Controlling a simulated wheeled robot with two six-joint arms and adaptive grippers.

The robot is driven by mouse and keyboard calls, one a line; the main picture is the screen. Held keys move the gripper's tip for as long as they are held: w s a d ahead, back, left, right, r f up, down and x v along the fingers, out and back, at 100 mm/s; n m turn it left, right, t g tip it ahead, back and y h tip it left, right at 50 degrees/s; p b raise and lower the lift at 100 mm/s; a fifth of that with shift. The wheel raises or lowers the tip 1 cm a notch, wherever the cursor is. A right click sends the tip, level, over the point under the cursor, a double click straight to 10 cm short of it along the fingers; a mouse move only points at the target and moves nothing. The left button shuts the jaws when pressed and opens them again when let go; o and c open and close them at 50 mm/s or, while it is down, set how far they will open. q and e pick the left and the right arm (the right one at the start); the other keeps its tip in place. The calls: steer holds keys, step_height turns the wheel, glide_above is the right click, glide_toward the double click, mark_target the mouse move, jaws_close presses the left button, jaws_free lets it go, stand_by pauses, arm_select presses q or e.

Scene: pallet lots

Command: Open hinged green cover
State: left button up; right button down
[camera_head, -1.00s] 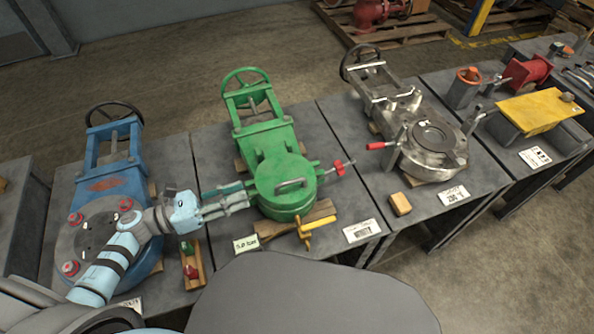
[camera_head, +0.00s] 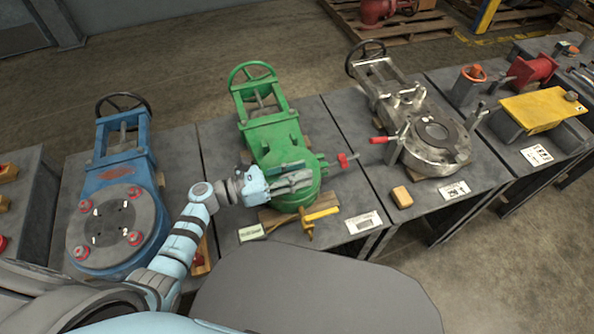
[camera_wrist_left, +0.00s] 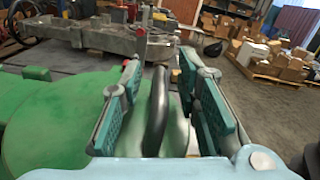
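The green cover (camera_wrist_left: 55,130) is the round lid on the green valve (camera_head: 275,135); it lies flat and shut. Its dark bar handle (camera_wrist_left: 157,112) stands up from the lid. A red-handled clamp (camera_head: 343,160) sticks out at the valve's right side. My right gripper is not in view.
A blue valve (camera_head: 122,180) stands to the left and a bare metal valve (camera_head: 385,95) to the right, each on a grey table. A yellow-handled tool (camera_head: 320,214) and a white label card (camera_head: 363,222) lie in front of the green valve.

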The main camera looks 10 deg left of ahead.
arm_select(q)
jaws_close()
steer(key=shift+r, duration=0.1)
